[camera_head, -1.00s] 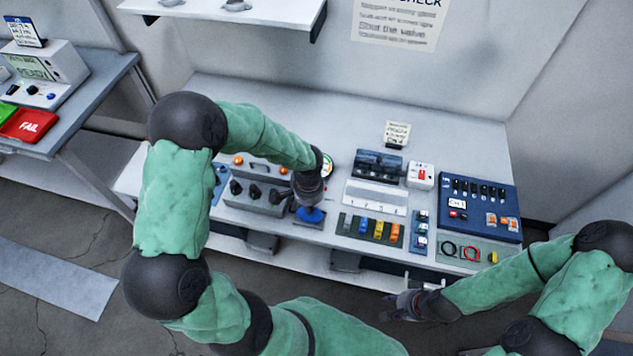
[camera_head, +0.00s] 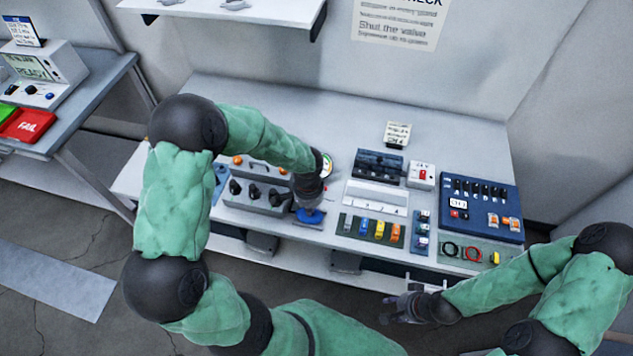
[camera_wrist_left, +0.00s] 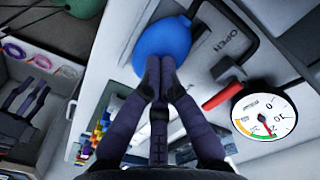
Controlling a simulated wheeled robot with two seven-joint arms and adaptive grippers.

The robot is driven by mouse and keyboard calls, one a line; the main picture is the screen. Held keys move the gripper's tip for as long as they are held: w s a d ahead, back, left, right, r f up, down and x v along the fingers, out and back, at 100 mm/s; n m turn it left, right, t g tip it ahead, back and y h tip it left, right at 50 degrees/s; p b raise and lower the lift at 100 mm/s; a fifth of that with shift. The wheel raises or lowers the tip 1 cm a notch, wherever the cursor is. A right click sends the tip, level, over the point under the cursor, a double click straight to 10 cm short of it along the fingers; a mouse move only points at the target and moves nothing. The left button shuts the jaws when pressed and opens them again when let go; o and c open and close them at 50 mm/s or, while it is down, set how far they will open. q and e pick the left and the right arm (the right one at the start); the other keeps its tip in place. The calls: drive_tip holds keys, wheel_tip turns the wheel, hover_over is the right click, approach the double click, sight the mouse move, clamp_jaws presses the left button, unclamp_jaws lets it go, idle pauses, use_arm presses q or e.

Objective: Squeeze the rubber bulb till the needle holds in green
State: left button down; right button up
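The blue rubber bulb (camera_head: 309,216) sits near the front edge of the bench. It also shows in the left wrist view (camera_wrist_left: 163,48), round and full. My left gripper (camera_head: 306,203) is over the bulb. In the left wrist view its fingertips (camera_wrist_left: 161,68) are together, overlapping the near side of the bulb; whether they press it is unclear. The round white gauge (camera_wrist_left: 264,115) has a coloured band along its lower edge; the needle is too small to read surely. In the head view the gauge (camera_head: 327,165) is partly hidden by my arm. My right gripper (camera_head: 395,309) is open and empty, in front of the bench.
A red valve handle (camera_wrist_left: 222,96) is beside the gauge, near an OPEN label. A grey knob box (camera_head: 254,195) stands left of the bulb. A strip of coloured blocks (camera_head: 371,230) and a blue panel (camera_head: 482,207) lie to the right. The bench's back is mostly clear.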

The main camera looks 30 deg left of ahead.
idle(0.4)
use_arm(q)
drive_tip(key=shift+r+p, duration=2.6)
drive_tip(key=shift+r, duration=0.9)
use_arm(e)
wheel_tip(320, 180, up, 5)
drive_tip(key=shift+r, duration=0.1)
